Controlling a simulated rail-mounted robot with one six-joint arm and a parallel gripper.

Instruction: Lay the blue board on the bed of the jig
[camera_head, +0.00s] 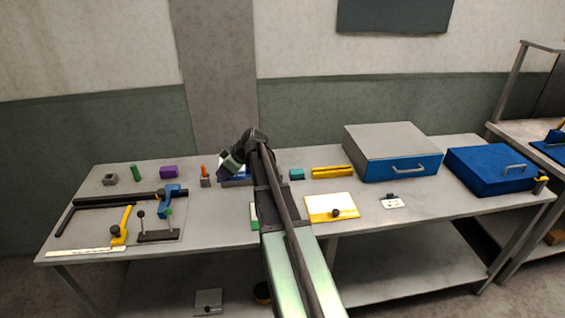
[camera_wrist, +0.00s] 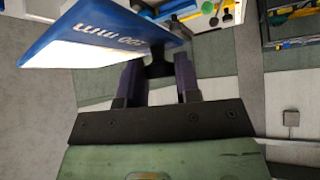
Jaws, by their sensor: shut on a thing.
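The blue board (camera_wrist: 100,32), with a white scale marking, is in my gripper (camera_wrist: 158,72) in the wrist view. It sticks out to the left of the fingers, tilted in that view, and a dark piece shows between the fingertips. In the head view my gripper (camera_head: 234,163) is over the middle back of the bench, with a strip of blue (camera_head: 238,182) just below it; my arm hides part of this area. What looks like the jig (camera_head: 120,210) lies at the bench's left, with black bars, a blue clamp (camera_head: 172,192) and a yellow clamp (camera_head: 121,229).
A purple block (camera_head: 168,172), a green cylinder (camera_head: 137,173) and an orange-topped piece (camera_head: 205,174) stand along the back left. A yellow-edged white plate (camera_head: 331,207) lies right of my arm. A large grey-and-blue box (camera_head: 392,152) and a blue case (camera_head: 490,170) fill the right.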

